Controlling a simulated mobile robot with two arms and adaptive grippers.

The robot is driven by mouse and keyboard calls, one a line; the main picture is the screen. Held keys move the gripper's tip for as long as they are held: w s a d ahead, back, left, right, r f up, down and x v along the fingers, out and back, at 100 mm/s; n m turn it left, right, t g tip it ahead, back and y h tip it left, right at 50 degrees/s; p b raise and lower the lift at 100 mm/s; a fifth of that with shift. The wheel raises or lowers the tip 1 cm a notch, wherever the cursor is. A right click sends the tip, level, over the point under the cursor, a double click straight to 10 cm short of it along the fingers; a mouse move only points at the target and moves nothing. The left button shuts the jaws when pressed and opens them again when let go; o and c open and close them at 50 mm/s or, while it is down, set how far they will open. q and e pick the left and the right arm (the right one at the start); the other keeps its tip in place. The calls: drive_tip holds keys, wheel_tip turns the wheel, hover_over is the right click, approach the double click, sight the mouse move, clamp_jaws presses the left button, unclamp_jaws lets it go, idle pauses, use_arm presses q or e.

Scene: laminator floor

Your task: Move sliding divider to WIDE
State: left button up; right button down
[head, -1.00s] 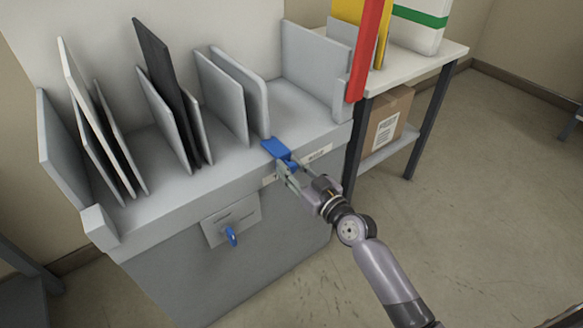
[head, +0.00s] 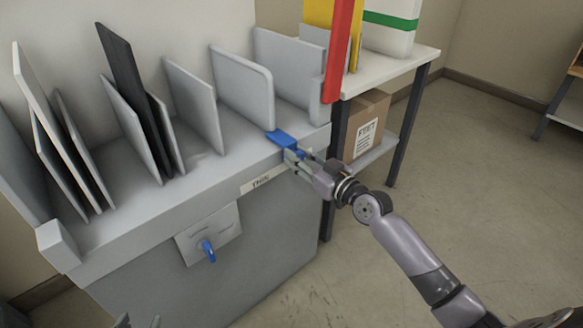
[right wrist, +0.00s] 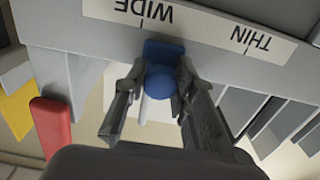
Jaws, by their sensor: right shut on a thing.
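The sliding divider (head: 243,88) is a grey upright panel with rounded corners in the rack. Its blue handle (head: 280,138) sticks out over the rack's front edge. My right gripper (head: 293,158) is shut on the handle's round blue knob (right wrist: 160,84), with a finger on either side in the right wrist view. The label strip (right wrist: 195,32) reads WIDE and THIN, upside down there. The handle is close to the WIDE mark, slightly on its THIN side. Small grey tips at the head view's bottom edge may be my left gripper; its state is unclear.
A grey panel (head: 192,103) stands left of the divider, with other panels, one black (head: 122,75), further left. A blue knob (head: 209,252) sits on the front plate. A side table (head: 405,60) with a carton (head: 365,122) below stands right. Floor is open at right.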

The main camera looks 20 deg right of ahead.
drive_tip(key=shift+w+d+f+b, duration=0.1)
drive_tip(key=shift+w+d+b, duration=0.25)
drive_tip(key=shift+d+b, duration=0.4)
use_arm(q)
drive_tip(key=w+d+r+t+h+b, duration=0.1)
drive_tip(key=w+d+r+t+h, duration=0.1)
drive_tip(key=w+r+t, duration=0.2)
wheel_tip(320, 180, up, 8)
drive_tip(key=t, duration=0.3)
drive_tip(key=shift+d+t, duration=0.3)
drive_tip(key=shift+d, duration=0.05)
use_arm(e)
drive_tip(key=shift+w+d+r, duration=0.15)
drive_tip(key=shift+d, duration=0.25)
drive_tip(key=shift+w+d+r, duration=0.1)
drive_tip(key=shift+d, duration=0.3)
use_arm(q)
drive_tip(key=shift+w, duration=0.1)
use_arm(e)
drive_tip(key=c, duration=1.8)
unclamp_jaws()
drive_tip(key=o, duration=0.5)
drive_tip(key=shift+f, duration=0.1)
use_arm(q)
drive_tip(key=shift+w+d, duration=0.1)
